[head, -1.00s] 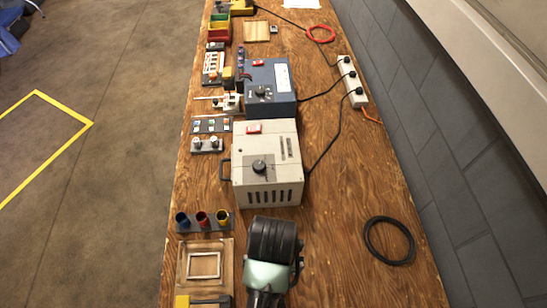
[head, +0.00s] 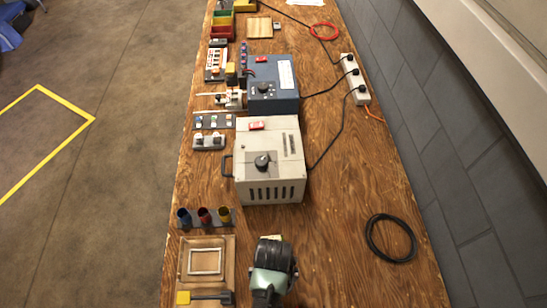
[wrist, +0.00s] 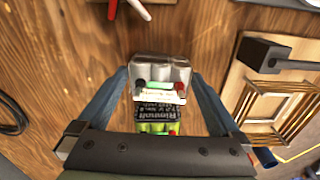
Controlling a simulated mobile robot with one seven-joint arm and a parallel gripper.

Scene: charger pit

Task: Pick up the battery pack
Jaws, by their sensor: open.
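The battery pack (wrist: 160,100) shows in the wrist view, with pale cells at its upper end, a black printed label and green cells at its lower end. My gripper (wrist: 161,78) is open, with one blue-grey finger on each side of the pack. Small gaps show between fingers and pack, and I cannot tell how far down the fingertips reach. The dark gripper body crosses the lower part of that view and hides the pack's lower end. In the head view the end of my arm is at the bottom centre and hides the pack.
A wooden tray (head: 228,262) with a pale frame and a dark-handled, yellow-ended tool is left of my arm. Three coloured cups (head: 204,216), a beige box (head: 270,165) and a blue box (head: 272,84) stand beyond. A black cable coil (head: 391,239) lies right, with bare bench between.

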